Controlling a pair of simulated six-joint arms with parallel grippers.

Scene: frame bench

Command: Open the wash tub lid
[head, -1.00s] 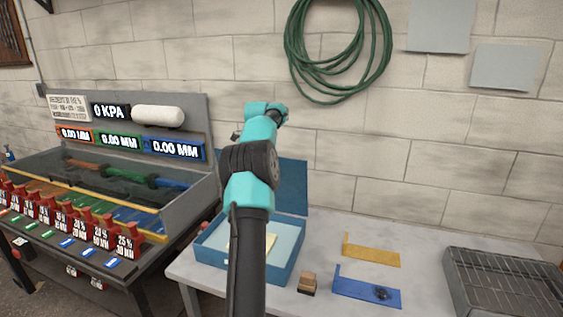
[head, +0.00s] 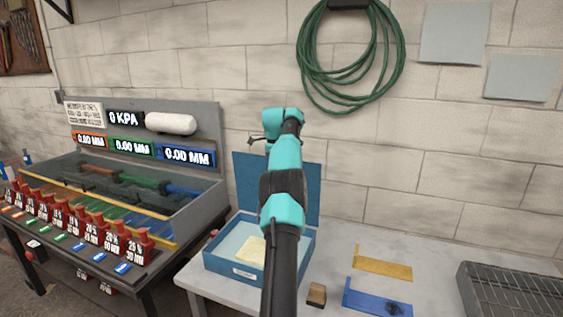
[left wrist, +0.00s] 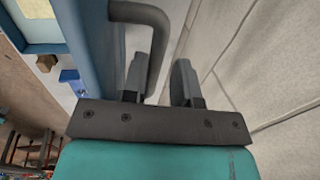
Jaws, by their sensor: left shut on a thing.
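The blue wash tub (head: 232,267) stands on the grey table, open at the top. Its blue lid (head: 248,185) stands upright along the tub's back edge, in front of the wall. My left arm crosses the middle of the head view and covers part of the tub and lid. In the left wrist view, the dark grey lid handle (left wrist: 160,35) curves out from the blue lid (left wrist: 87,40), and my left gripper (left wrist: 160,60) is shut on it. My right gripper is in neither view.
A pale yellow block (head: 250,248) lies in the tub. A small wooden block (head: 316,294), a yellow bracket (head: 385,268), a blue bracket (head: 375,302) and a wire rack (head: 515,290) lie to the right. A press bench with gauges (head: 188,157) stands at left.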

